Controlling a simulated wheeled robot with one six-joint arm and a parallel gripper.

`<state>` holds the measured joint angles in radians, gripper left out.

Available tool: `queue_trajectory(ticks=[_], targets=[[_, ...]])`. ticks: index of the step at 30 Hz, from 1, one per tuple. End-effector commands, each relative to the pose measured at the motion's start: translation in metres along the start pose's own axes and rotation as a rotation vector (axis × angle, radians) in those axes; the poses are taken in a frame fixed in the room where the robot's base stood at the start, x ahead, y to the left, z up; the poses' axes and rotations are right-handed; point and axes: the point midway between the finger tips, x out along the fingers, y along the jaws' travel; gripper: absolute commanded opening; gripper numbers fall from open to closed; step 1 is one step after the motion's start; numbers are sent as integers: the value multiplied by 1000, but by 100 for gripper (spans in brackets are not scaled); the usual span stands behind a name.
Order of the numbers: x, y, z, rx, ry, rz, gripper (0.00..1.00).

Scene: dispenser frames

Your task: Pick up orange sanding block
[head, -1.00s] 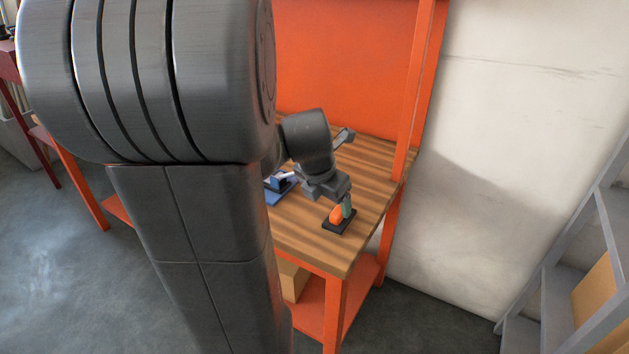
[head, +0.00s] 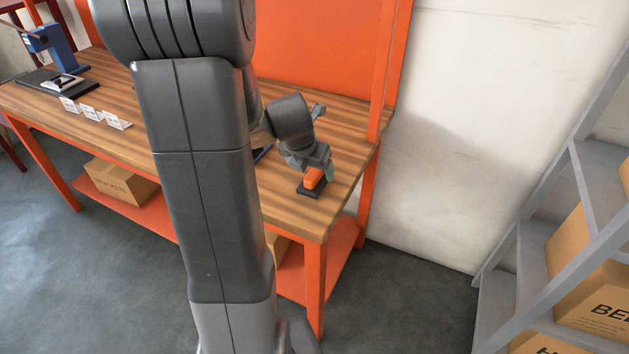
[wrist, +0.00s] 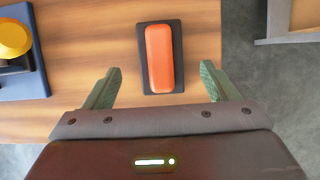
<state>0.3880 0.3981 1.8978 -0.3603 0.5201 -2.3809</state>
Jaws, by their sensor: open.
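The orange sanding block (wrist: 159,58) lies on a small dark pad (wrist: 178,32) on the wooden workbench. In the head view the block (head: 313,178) sits near the right end of the bench, partly covered by my gripper. My gripper (wrist: 166,82) is open, with green finger pads on both sides of the wrist view. The block lies between the lines of the two fingers, mostly ahead of the fingertips, with clear space on each side. In the head view my gripper (head: 325,172) is right at the block. Nothing is held.
A blue base with a yellow round part (wrist: 12,40) is left of the block on the bench. The orange bench post (head: 388,75) and white wall are to the right. Grey shelving (head: 545,240) with cardboard boxes stands at far right. Bare wood surrounds the pad.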

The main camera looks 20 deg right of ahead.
Motion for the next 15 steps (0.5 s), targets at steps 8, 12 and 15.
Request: queue_trajectory(ticks=[8,12,15], targets=[[38,-2,2,0,4,-2,80],[46,-1,3,0,1,-1,80],[47,-1,3,0,1,-1,80]])
